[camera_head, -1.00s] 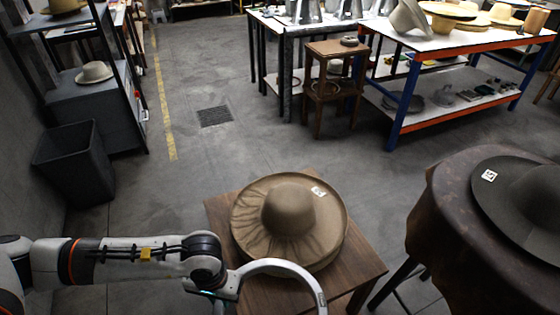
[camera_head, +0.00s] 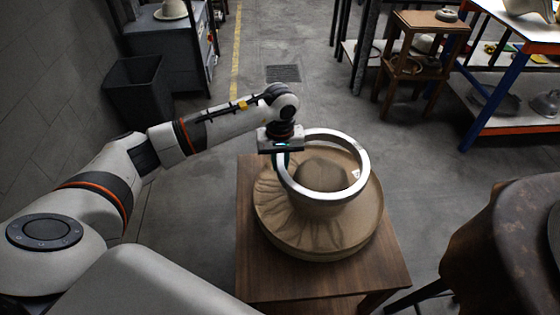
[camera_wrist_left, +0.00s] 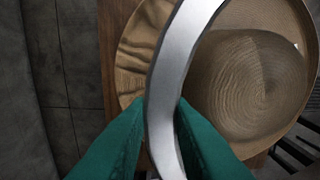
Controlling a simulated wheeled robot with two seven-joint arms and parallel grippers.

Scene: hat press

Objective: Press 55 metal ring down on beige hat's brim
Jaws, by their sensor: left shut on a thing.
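The beige hat (camera_head: 296,234) sits crown up on a small wooden table (camera_head: 262,278). Its brim is wrinkled on the left side, and its crown (camera_head: 324,172) shows through the ring. A silver metal ring (camera_head: 364,163) is held above the hat, over the crown. My left gripper (camera_head: 281,158) is shut on the ring's left side. In the left wrist view its green fingers (camera_wrist_left: 163,130) grip the ring (camera_wrist_left: 172,75), with the beige hat (camera_wrist_left: 245,90) below. The ring appears apart from the brim. My right gripper is not in view.
A dark cloth-covered round stand (camera_head: 500,240) is at the right. A wooden stool (camera_head: 424,55) and an orange and blue workbench (camera_head: 500,130) stand at the back right. A dark bin (camera_head: 140,92) is at the back left. Open floor lies behind the table.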

